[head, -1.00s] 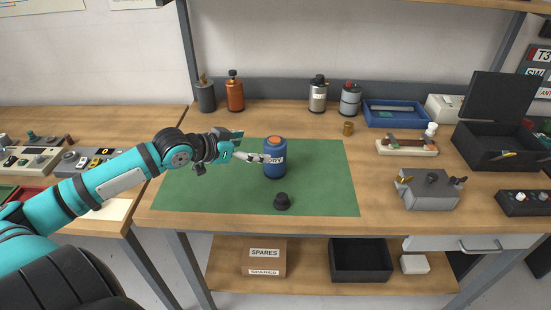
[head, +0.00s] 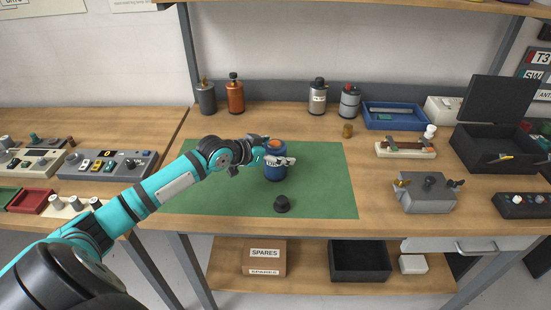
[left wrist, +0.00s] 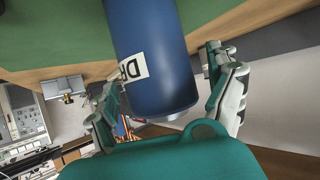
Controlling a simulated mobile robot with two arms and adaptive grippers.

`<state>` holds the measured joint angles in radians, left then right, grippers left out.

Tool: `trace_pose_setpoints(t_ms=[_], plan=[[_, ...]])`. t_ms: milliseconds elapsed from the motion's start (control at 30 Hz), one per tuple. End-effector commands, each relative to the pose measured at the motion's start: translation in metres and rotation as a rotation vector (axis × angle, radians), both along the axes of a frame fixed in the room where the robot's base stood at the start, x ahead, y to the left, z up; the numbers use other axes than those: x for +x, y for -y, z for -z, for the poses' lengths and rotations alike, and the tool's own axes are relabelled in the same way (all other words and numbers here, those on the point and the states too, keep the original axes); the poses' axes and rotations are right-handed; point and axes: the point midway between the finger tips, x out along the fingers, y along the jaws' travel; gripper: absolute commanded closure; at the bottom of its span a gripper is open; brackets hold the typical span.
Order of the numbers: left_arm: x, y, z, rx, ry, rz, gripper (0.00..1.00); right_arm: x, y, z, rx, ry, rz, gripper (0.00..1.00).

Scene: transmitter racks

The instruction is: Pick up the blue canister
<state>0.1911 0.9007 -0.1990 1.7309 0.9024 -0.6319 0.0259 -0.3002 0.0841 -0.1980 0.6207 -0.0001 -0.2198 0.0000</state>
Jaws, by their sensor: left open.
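A gap shows between the canister and the right-hand finger; contact on the other side is unclear. My right gripper is in neither view.
A black cap (head: 282,204) sits on the mat just in front of the canister. An orange canister (head: 235,95), a dark pot (head: 206,98) and two grey canisters (head: 318,97) stand at the back. A grey metal box (head: 427,192) is to the right.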

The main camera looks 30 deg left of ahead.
Motion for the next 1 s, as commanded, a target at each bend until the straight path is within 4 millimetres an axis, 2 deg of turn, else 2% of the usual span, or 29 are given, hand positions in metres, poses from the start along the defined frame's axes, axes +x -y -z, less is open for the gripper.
trace_pose_setpoints(t_ms=[200,233,767,1000], plan=[[0.0010,0.0004,0.0008,0.001,0.000,0.000,0.10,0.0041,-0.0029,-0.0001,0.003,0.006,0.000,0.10],[0.0009,0.0003,0.0008,0.001,0.000,0.000,0.13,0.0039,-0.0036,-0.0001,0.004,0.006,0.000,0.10],[0.0006,0.0000,0.0008,0.001,0.000,0.000,0.82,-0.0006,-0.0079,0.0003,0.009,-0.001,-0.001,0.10],[0.0012,-0.0002,-0.0025,0.001,0.004,0.000,0.82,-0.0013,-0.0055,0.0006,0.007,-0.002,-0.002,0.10]])
